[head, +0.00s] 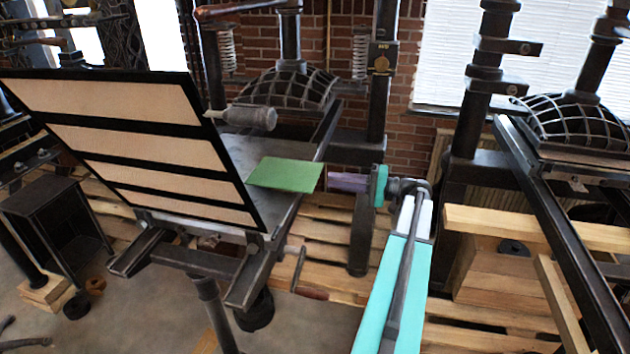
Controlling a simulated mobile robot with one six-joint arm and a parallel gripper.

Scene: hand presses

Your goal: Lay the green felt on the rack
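The green felt (285,175) is a flat, stiff-looking sheet over the grey press bed (228,152) in the middle. Its right edge reaches past the bed's edge and meets my gripper (325,180). My gripper, on the purple and teal end of my arm, appears shut on that edge; the fingertips are small and partly hidden. I cannot tell whether the felt touches the bed. A tilted black frame with tan strips (128,101) stands left of the felt. I cannot make out for certain which thing is the rack.
A round-ended grey handle (253,118) sticks out above the bed. A domed press head (290,88) is behind it. A second press (575,120) and wooden beams (535,228) stand at the right. A dark open box (55,225) is at the lower left. Pallets lie underneath.

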